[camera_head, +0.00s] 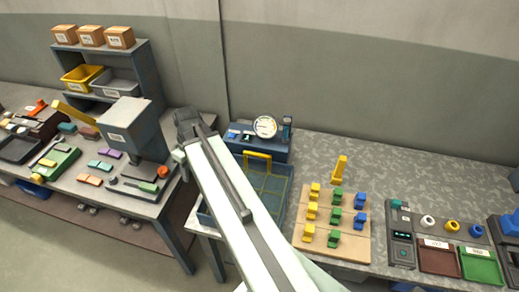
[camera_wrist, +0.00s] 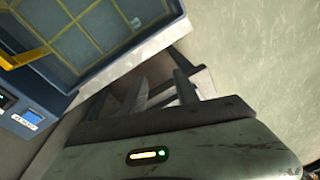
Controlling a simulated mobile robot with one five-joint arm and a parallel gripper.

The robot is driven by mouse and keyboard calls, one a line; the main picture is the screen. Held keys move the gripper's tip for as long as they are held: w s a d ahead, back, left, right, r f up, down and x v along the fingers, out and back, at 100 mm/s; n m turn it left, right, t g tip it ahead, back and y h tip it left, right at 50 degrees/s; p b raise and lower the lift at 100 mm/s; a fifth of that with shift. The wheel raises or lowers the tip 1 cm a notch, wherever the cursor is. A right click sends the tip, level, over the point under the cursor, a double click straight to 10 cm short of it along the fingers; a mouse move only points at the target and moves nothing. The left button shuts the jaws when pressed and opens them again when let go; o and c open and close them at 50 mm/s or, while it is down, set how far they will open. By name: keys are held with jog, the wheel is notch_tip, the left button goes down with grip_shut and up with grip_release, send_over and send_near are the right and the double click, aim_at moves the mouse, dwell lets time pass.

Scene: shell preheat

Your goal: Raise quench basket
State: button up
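The quench basket is a yellow wire grid inside a blue tank (camera_head: 283,190). Its yellow handle (camera_head: 258,156) stands up at the back of the tank. My arm crosses in front of the tank's left part and hides some of it. In the wrist view the basket's grid (camera_wrist: 75,32) fills the upper left, with the yellow handle (camera_wrist: 22,58) at the left edge. My gripper (camera_wrist: 160,88) is beside the tank, apart from the handle. Its dark fingers look spread with nothing between them. In the head view its end shows left of the tank.
A gauge (camera_head: 265,126) and a blue control panel stand behind the tank. A wooden board (camera_head: 306,238) with yellow, green and blue pieces lies right of it. A grey-blue box machine (camera_head: 131,127) stands on the left table. A gap separates the two tables.

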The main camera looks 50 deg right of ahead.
jog(key=s+d+r+n+t, duration=0.1)
jog(key=s+d, duration=0.1)
jog(key=d, duration=0.6)
jog(key=s+d+r, duration=0.1)
jog(key=s+d, duration=0.1)
jog(key=d, duration=0.5)
jog(key=n+t+p, duration=0.1)
jog(key=n+t, duration=0.1)
send_near(259, 154)
jog(key=shift+w+d+f+y, duration=0.15)
jog(key=shift+w+d+y, duration=0.05)
jog(key=shift+y, duration=0.1)
jog(key=b+x, duration=0.6)
jog(key=x, duration=0.1)
jog(key=shift+w+f, duration=0.1)
jog(key=shift+f, duration=0.1)
jog(key=shift+w+a+f+b, duration=0.1)
jog(key=shift+w+f+b, duration=0.15)
jog(key=shift+b, duration=0.3)
grip_shut()
jog(key=shift+r, duration=0.1)
